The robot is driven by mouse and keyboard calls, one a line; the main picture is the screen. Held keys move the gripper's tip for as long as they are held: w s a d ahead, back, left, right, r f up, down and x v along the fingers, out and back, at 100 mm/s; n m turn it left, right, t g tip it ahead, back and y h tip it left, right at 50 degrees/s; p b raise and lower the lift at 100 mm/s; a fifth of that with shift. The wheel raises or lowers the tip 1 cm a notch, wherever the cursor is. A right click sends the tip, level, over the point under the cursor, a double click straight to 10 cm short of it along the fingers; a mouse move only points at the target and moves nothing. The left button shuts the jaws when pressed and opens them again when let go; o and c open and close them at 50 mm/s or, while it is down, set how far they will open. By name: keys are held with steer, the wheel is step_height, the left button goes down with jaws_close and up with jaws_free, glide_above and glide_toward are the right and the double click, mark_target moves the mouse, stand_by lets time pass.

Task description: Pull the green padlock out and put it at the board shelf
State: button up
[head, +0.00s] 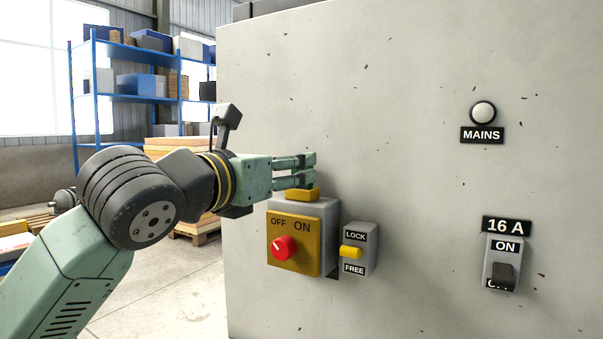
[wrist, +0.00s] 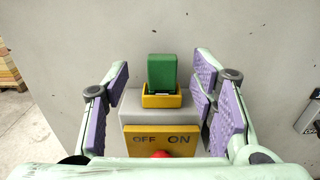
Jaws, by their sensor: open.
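The green padlock (wrist: 162,72) stands upright in a yellow holder (wrist: 162,100) on top of the grey switch box. In the head view my gripper (head: 312,166) is just above the yellow holder (head: 302,194), close to the cabinet wall; there the padlock is not clearly told apart from the fingers. No shelf marked as the board shelf shows; a blue rack (head: 124,97) stands at the back left.
The switch box has a yellow plate (head: 305,228) with a red knob (head: 283,248). Beside it is a LOCK/FREE switch (head: 359,267) with a yellow lever. A 16 A switch (head: 503,246) and a MAINS lamp (head: 483,112) are farther right.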

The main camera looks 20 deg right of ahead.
mark_target(300, 170)
steer(key=p+x, duration=0.1)
steer(key=x, duration=0.1)
steer(key=f+p+x, duration=0.1)
steer(key=x, duration=0.2)
steer(key=shift+d+p, duration=0.25)
steer(key=shift+p, duration=0.05)
steer(key=shift+c, duration=0.6)
jaws_close()
